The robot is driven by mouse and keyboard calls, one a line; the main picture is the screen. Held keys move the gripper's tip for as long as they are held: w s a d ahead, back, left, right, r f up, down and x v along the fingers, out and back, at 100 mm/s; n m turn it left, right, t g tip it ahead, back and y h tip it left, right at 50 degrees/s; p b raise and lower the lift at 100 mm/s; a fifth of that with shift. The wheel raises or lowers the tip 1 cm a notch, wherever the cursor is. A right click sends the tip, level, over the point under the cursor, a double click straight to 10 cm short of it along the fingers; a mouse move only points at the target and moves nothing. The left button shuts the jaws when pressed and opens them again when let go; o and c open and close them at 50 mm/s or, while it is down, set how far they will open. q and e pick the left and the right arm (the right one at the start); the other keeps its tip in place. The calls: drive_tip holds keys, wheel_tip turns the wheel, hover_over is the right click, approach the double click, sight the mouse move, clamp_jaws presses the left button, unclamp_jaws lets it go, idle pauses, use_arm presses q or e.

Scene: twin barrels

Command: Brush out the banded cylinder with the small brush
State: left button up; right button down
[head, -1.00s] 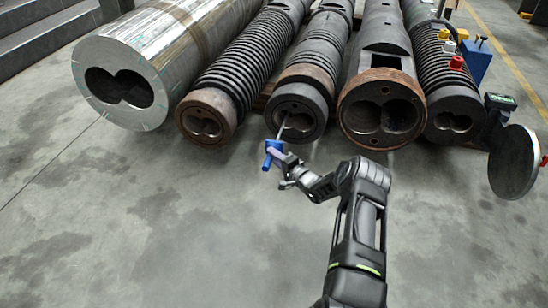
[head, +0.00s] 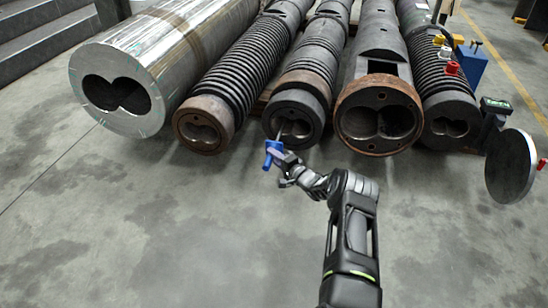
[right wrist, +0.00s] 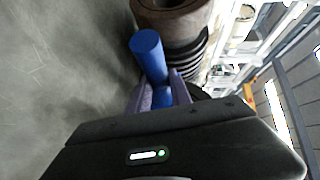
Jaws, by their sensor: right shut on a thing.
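The banded cylinder (head: 308,78), the middle of the row of barrels, has a rusty brown band behind its dark end face and a two-lobed bore. The small brush has a blue handle (head: 272,154) and a thin grey rod that runs into this bore; its bristles are hidden. My right gripper (head: 283,159) is shut on the blue handle, just in front of the barrel's mouth. In the right wrist view the handle (right wrist: 149,55) sits between the two fingers (right wrist: 161,93). My left gripper is not in view.
A large silver barrel (head: 158,60) and a rusty-ended ribbed barrel (head: 205,118) lie on the left. A wide rusty-rimmed barrel (head: 378,85) and another ribbed barrel (head: 450,110) lie on the right. A dark round disc (head: 510,166) stands at far right. The front floor is clear.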

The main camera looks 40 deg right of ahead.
sight(267, 170)
drive_tip(key=shift+s+a+r+p, duration=0.15)
drive_tip(key=shift+s+a+p, duration=0.4)
drive_tip(key=shift+a+p, duration=0.4)
drive_tip(key=shift+s+a+p, duration=0.5)
drive_tip(key=shift+p, duration=0.25)
drive_tip(key=shift+s+a, duration=0.1)
drive_tip(key=shift+a, duration=0.1)
drive_tip(key=shift+s+a+p, duration=0.5)
drive_tip(key=shift+a+p, duration=0.2)
drive_tip(key=shift+p, duration=0.15)
drive_tip(key=shift+s+a+p, duration=0.6)
drive_tip(key=shift+s+a, duration=0.05)
drive_tip(key=shift+a, duration=0.3)
